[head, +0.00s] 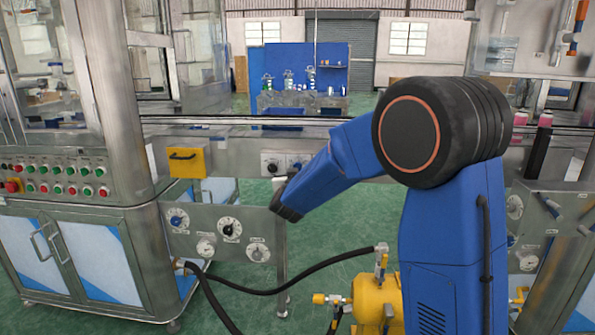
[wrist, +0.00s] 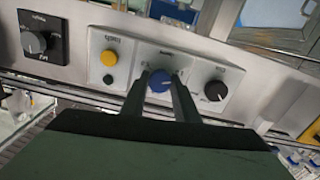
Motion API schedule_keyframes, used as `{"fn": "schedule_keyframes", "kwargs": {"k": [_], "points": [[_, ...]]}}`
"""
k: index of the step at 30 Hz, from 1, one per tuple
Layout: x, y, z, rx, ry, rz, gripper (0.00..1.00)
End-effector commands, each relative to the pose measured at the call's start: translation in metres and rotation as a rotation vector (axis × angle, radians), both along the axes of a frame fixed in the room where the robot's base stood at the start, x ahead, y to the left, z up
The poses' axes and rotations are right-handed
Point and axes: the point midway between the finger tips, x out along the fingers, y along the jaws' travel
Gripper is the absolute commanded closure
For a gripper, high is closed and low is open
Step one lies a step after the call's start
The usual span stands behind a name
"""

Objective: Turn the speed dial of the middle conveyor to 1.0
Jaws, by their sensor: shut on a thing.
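A blue dial (wrist: 160,81) sits on a pale control plate in the wrist view. The two dark fingers of my gripper (wrist: 159,86) stand on either side of it and are shut on it. The dial's scale marks and label are too small to read, so its setting cannot be told. In the head view my arm reaches toward the conveyor front (head: 225,157), and its joints hide the gripper and part of the panel there.
In the wrist view a black knob (wrist: 216,91) is close right of the blue dial. A yellow button (wrist: 109,58), a small black button (wrist: 107,78) and a black-plated knob (wrist: 34,43) are left. In the head view a yellow tank (head: 376,298) with black hoses stands below my arm.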

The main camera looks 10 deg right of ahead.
Motion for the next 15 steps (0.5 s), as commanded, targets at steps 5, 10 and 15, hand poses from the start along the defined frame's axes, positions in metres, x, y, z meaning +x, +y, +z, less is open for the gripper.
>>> {"fn": "schedule_keyframes", "kwargs": {"k": [5,10,15], "points": [[-0.0003,0.0,-0.0011,-0.093,0.032,0.0,0.95],[-0.0003,0.0,-0.0012,-0.15,0.051,0.001,0.95],[-0.0004,0.0,-0.0013,-0.178,0.06,0.001,0.95]]}}
